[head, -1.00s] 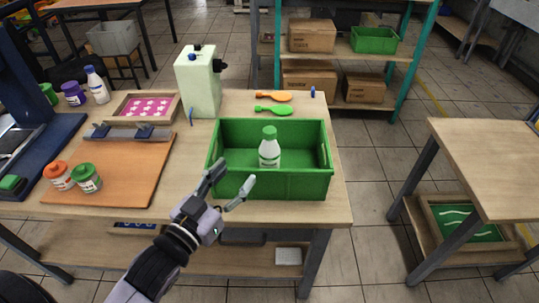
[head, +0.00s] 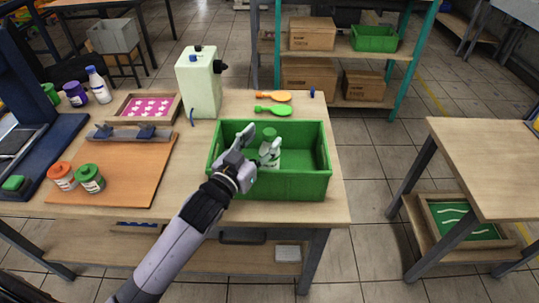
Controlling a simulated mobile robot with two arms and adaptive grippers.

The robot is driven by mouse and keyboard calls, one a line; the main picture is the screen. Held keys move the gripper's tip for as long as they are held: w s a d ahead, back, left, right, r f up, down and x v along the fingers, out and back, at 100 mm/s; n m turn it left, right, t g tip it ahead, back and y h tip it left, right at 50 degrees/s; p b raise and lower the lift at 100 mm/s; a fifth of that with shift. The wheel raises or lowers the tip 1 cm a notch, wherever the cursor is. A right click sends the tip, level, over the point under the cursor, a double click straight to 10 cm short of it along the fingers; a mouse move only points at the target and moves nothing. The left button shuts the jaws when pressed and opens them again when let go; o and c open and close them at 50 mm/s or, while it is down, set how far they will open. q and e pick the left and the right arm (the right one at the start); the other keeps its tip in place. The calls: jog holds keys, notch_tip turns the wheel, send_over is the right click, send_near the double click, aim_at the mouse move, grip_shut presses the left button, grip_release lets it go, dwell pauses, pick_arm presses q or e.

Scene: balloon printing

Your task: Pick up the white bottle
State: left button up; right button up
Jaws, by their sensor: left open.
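A white bottle with a green cap (head: 271,136) stands upright inside the green crate (head: 310,187) on the wooden table. My left gripper (head: 262,146) reaches over the crate's near left wall, with its fingers open close around the bottle. The gripper partly hides the bottle's body, so I cannot tell whether the fingers touch it. My right gripper is not in view. Another white bottle with a blue cap (head: 99,88) stands at the table's far left.
A pale green canister (head: 198,88) stands behind the crate. Orange and green spoons (head: 273,110) lie beyond it. A framed pink panel (head: 147,107), an orange board (head: 130,178) and small jars (head: 90,179) lie to the left. The table right of the crate is narrow and clear.

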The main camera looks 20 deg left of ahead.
pick_arm(q)
jog(key=shift+x, duration=1)
jog(key=shift+s, duration=0.1)
grip_shut()
